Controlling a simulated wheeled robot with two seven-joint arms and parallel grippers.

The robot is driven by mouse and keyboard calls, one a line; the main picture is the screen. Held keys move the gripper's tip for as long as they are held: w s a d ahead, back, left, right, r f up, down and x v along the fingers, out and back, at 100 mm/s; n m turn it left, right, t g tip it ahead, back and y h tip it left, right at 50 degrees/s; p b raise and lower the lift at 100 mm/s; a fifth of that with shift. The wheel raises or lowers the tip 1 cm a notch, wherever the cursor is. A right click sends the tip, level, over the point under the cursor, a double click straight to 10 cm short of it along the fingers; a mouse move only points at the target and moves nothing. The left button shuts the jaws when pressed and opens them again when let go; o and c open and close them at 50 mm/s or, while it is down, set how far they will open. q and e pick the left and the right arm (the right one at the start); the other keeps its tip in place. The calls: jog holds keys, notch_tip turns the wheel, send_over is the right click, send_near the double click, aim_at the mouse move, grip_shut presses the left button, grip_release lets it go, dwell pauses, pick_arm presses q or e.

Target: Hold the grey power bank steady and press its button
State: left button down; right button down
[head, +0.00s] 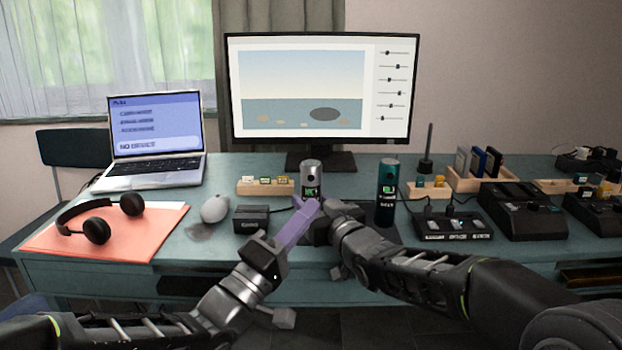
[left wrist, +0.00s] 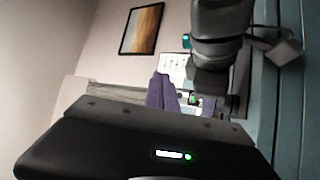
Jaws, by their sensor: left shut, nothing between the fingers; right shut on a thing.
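The grey power bank (head: 312,172) stands upright on the desk in front of the monitor, with a small green-lit display on its front. My right gripper (head: 316,222) is shut on its lower part, which the gripper partly hides. My left gripper (head: 309,208), with purple fingers, is shut and empty. Its tips are just in front of the power bank below the display; I cannot tell whether they touch it. The purple fingers (left wrist: 161,92) also show in the left wrist view. The button cannot be made out.
A teal power bank (head: 387,188) stands close to the right. A black box (head: 251,219) and grey mouse (head: 215,208) lie left, with headphones (head: 96,230) on an orange mat beyond. A black charger dock (head: 455,227) is at right. The monitor (head: 321,87) stands behind.

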aim_at(306, 187)
pick_arm(q)
jog(key=w, duration=0.8)
jog(key=shift+w, duration=0.4)
jog(key=shift+w, duration=0.1)
dwell(1.9)
jog(key=shift+w, duration=0.3)
jog(key=shift+w, duration=0.35)
dwell(0.6)
jog(key=shift+s, duration=0.75)
jog(key=shift+s, duration=2.55)
